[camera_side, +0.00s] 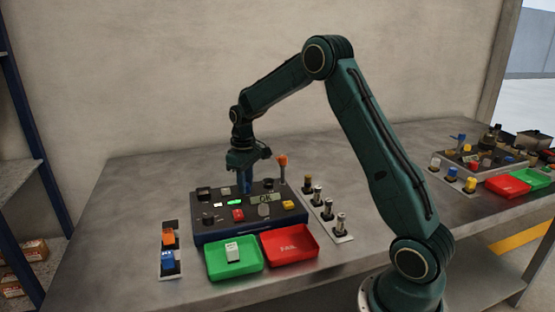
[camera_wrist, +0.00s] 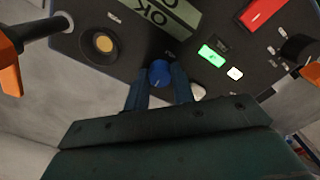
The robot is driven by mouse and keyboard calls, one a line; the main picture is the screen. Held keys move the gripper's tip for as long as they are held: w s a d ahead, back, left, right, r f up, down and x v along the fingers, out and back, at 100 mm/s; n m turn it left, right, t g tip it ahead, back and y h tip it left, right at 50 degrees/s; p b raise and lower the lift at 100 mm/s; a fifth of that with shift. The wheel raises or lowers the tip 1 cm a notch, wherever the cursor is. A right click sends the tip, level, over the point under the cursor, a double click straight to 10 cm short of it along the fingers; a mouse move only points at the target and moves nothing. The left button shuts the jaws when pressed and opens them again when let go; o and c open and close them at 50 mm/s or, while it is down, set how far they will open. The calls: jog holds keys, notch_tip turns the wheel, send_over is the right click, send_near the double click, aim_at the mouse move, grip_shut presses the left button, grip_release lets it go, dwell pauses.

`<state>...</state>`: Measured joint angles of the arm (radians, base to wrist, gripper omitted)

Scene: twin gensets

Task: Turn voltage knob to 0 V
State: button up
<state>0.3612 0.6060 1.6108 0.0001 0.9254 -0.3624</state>
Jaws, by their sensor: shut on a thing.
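My gripper (camera_side: 246,187) points down onto the dark control panel (camera_side: 216,237), behind its middle. In the wrist view my gripper (camera_wrist: 160,84) has a finger on each side of a round blue knob (camera_wrist: 159,72) and is shut on it. The knob stands on the panel near the display (camera_wrist: 178,14), which shows "OK". The fingers cover part of the knob, and I cannot read its setting or any label. In the side view the knob cannot be told apart from the blue fingers.
A green-lit indicator (camera_wrist: 212,56), a white button (camera_wrist: 235,73) and a black knob (camera_wrist: 298,48) are nearby. A green tray (camera_side: 220,271) holding a white block and a red tray (camera_side: 290,256) stand in front.

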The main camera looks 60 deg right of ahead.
jog(key=o, duration=1)
jog(key=shift+r, duration=0.1)
notch_tip(320, 180, up, 14)
dwell(0.4)
